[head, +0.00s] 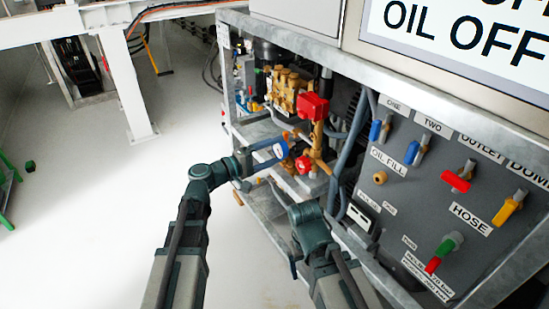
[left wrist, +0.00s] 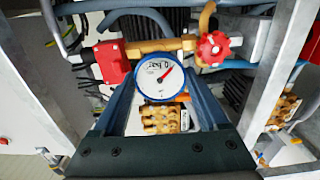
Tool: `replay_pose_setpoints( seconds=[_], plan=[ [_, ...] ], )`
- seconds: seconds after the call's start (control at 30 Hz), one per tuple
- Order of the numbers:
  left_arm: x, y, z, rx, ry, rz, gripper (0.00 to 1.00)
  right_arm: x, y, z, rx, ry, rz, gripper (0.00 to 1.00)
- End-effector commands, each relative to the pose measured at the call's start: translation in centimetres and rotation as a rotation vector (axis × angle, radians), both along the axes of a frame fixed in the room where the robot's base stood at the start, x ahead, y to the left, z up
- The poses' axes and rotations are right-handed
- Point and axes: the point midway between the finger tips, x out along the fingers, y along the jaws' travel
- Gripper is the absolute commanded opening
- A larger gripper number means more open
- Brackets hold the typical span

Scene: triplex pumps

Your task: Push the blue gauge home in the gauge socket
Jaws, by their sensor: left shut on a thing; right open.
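The blue gauge (head: 280,150) has a blue rim, a white face and a red needle. It shows large in the left wrist view (left wrist: 158,80), its face towards the camera. My left gripper (head: 272,152) is shut on it, with one finger on each side of the rim in the left wrist view (left wrist: 158,88). The gauge is at the brass pipework (left wrist: 150,47) of the pump. The gauge socket is hidden behind the gauge, so I cannot tell how deep it sits. My right gripper (head: 268,182) is open, lower down, in front of the shelf.
A red box-like part (head: 312,106) and a red round knob (head: 303,164) are close by the gauge. A grey panel (head: 400,200) with coloured valve handles stands to the right. Blue-grey hoses (head: 350,140) run between.

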Motion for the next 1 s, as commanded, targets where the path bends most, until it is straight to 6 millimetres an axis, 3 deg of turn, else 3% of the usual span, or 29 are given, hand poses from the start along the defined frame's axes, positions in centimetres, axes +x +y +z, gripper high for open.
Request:
replay_pose_setpoints(
  seconds=[0.53,1.0],
  plan=[
    [0.3,-0.4,0.1,0.000,0.002,-0.001,0.00,0.0,0.0,0.1,0.000,0.000,0.000,0.89],
    [2.6,-3.5,0.1,0.000,0.002,-0.002,0.00,0.0,0.0,0.1,0.000,0.000,0.000,0.89]
  ],
)
